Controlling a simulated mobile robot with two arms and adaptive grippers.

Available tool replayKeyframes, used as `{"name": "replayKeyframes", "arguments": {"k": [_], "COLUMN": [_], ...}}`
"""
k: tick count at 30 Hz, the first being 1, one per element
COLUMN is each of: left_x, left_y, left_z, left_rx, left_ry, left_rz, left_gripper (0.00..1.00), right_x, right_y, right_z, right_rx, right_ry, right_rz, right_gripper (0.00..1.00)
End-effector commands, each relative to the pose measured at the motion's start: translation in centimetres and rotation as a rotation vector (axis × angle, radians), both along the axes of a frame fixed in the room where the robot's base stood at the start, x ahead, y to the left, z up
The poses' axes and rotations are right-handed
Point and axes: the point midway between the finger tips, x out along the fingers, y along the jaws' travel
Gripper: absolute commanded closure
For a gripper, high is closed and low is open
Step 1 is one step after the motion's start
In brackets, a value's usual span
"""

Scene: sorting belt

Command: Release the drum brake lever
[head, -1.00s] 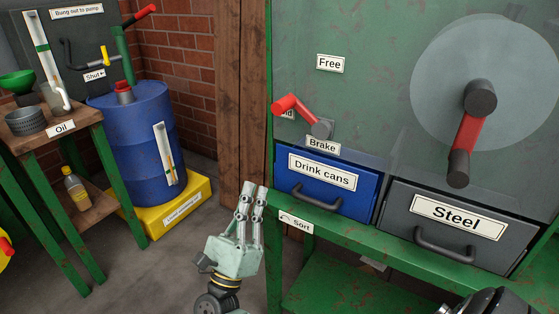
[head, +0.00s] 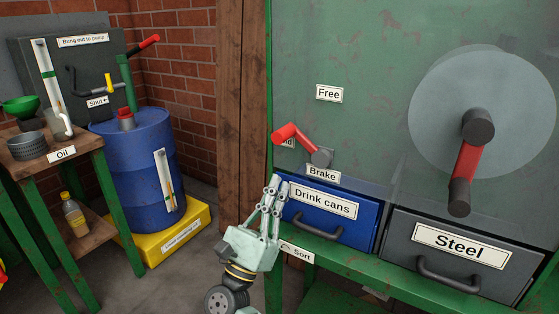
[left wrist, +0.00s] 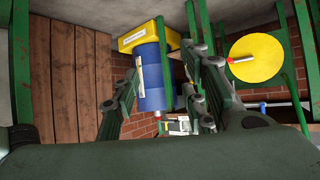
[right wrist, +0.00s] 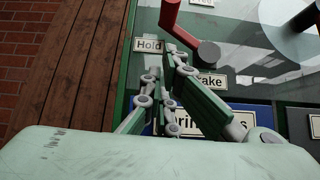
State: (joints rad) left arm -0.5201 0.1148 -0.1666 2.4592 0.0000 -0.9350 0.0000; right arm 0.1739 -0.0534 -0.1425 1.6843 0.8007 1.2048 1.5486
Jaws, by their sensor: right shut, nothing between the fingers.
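The drum brake lever has a red grip (head: 285,133) and a grey pivot (head: 321,157) on the green panel. My right gripper (head: 277,181) is shut and empty, below the red grip and in front of the drink cans drawer's left side. My left gripper (left wrist: 162,62) is open and empty in the left wrist view.
The blue "Drink cans" drawer (head: 335,231) and grey "Steel" drawer (head: 480,282) are under the panel. A red-handled crank (head: 467,165) with a clear disc is at right. A wooden post (head: 243,100) stands left of the panel; a blue barrel (head: 140,195) stands farther left.

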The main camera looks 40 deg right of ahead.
Motion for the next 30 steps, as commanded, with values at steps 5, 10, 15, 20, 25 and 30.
{"name": "replayKeyframes", "arguments": {"k": [5,10,15,20,25,30], "left_x": [-1.4,-2.7,-3.2,-3.2,-3.2,-2.7], "left_y": [0.6,1.1,1.2,1.3,1.2,1.1], "left_z": [-1.3,-2.4,-2.9,-3.0,-3.0,-2.7], "left_rx": [0.021,0.038,0.043,0.044,0.044,0.038], "left_ry": [0.091,0.165,0.194,0.197,0.195,0.165], "left_rz": [0.007,0.012,0.014,0.015,0.015,0.012], "left_gripper": [0.6,0.6,0.6,0.6,0.6,0.6], "right_x": [0.5,0.5,0.5,0.5,0.5,0.5], "right_y": [-1.6,-1.6,-1.6,-1.6,-1.5,-1.8], "right_z": [3.0,4.9,5.6,5.6,5.6,5.6], "right_rx": [0.002,0.001,0.0,0.0,0.0,0.002], "right_ry": [-0.004,-0.001,0.001,0.001,0.001,-0.006], "right_rz": [0.0,0.0,-0.001,-0.001,-0.001,-0.001], "right_gripper": [1.0,1.0,1.0,1.0,1.0,1.0]}}
